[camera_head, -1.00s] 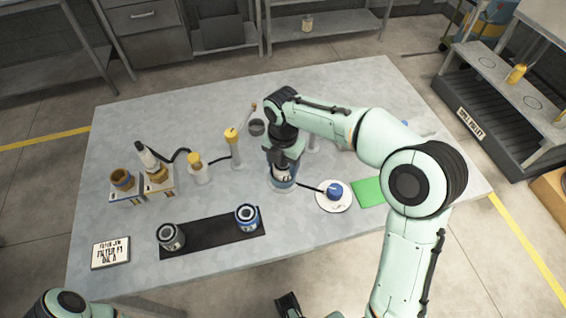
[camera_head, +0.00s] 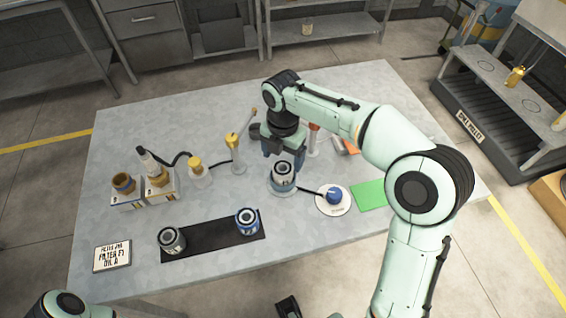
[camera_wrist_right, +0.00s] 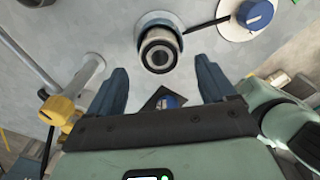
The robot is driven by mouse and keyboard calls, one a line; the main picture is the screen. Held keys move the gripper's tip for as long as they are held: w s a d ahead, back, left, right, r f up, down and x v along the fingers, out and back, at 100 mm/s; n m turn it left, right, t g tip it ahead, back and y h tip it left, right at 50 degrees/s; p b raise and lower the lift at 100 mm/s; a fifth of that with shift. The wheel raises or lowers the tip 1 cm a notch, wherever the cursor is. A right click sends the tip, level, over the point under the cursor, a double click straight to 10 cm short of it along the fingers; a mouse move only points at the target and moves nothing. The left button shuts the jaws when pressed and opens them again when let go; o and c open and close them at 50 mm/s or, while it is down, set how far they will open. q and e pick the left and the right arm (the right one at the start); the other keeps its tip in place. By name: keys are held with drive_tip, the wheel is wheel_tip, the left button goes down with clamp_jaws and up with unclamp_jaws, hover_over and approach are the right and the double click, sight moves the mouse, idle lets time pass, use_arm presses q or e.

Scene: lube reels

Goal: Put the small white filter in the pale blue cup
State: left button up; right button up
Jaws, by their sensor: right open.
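The small white filter (camera_head: 283,173) stands upright in the pale blue cup (camera_head: 283,190), its dark ringed top showing above the rim. In the right wrist view, the filter (camera_wrist_right: 158,52) is ahead of the fingertips, with the cup's rim (camera_wrist_right: 157,19) behind it. My right gripper (camera_head: 283,150) is just behind the filter in the head view. Its fingers (camera_wrist_right: 160,78) are spread and empty, with a gap to the filter. A dark part of my left gripper (camera_head: 288,306) seems to show at the bottom edge; its jaws are unclear.
A black mat (camera_head: 210,235) holds a grey-white can (camera_head: 171,240) and a blue can (camera_head: 247,221). A blue knob on a white disc (camera_head: 334,196) and a green sheet (camera_head: 369,194) lie right of the cup. Yellow-topped fittings (camera_head: 196,163) stand to the left.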

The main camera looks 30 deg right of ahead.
sight(283, 168)
wheel_tip(283, 168, up, 7)
drive_tip(key=p, duration=0.1)
drive_tip(key=shift+f, duration=0.2)
idle(0.5)
